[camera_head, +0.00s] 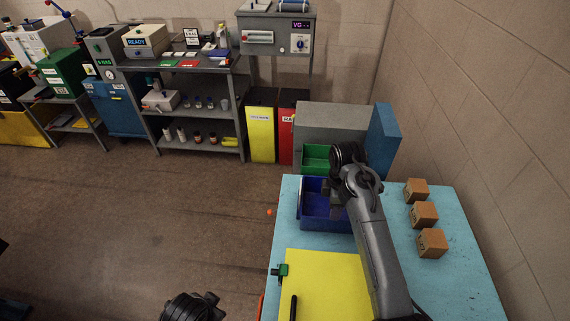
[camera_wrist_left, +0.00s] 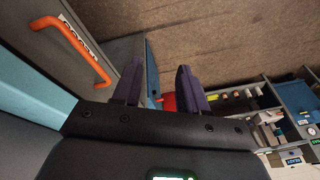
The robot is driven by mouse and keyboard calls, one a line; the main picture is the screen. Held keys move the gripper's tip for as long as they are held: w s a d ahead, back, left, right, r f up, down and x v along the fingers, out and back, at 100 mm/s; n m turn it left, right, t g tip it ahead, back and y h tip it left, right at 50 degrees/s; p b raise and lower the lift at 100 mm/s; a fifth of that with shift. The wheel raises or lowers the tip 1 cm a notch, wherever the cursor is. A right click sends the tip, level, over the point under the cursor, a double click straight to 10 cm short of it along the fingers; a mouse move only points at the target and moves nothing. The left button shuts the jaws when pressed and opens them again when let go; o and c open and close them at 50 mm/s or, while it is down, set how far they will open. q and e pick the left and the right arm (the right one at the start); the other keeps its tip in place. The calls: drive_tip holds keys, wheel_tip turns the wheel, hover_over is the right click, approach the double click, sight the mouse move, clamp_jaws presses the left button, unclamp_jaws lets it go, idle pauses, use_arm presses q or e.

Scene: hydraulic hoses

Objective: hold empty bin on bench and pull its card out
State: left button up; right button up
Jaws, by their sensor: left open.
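The blue bin (camera_head: 315,218) stands on the far left part of the light blue bench (camera_head: 450,272). The visible part of its inside looks empty, and its right side is hidden by my right arm. I cannot make out a card on it. My right gripper (camera_head: 338,205) reaches down over the bin's right part; its fingertips are too hidden to tell whether they grip the wall. My left gripper is low in the head view (camera_head: 195,308), left of the bench and away from the bin. In the left wrist view its two fingers (camera_wrist_left: 160,68) are apart with nothing between them.
A yellow mat (camera_head: 325,275) with a black stick (camera_head: 294,308) covers the front of the bench. Several brown boxes (camera_head: 424,214) line the right side. A green bin (camera_head: 315,158) sits behind the bench. An orange handle (camera_wrist_left: 82,45) is close in the left wrist view.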

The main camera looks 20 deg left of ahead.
sight(329, 232)
drive_tip(key=shift+w, duration=0.1)
use_arm(q)
drive_tip(key=w+a+r+m+g+h, duration=0.1)
drive_tip(key=w+a+m, duration=0.15)
drive_tip(key=w, duration=1.05)
drive_tip(key=w+a+m+g, duration=0.15)
drive_tip(key=w+a, duration=0.25)
drive_tip(key=w, duration=1)
use_arm(e)
drive_tip(key=shift+f, duration=0.4)
use_arm(q)
drive_tip(key=w+d+r+m+h, duration=0.2)
drive_tip(key=w+d+r+m, duration=0.2)
drive_tip(key=d+r, duration=0.4)
drive_tip(key=w+d+r+m+h, duration=0.3)
drive_tip(key=w+d+r+m, duration=0.2)
drive_tip(key=r, duration=0.8)
drive_tip(key=d, duration=0.3)
drive_tip(key=shift+w+r+h, duration=0.15)
drive_tip(key=shift+r+h, duration=0.1)
drive_tip(key=shift+h, duration=0.05)
use_arm(e)
wheel_tip(329, 232, down, 10)
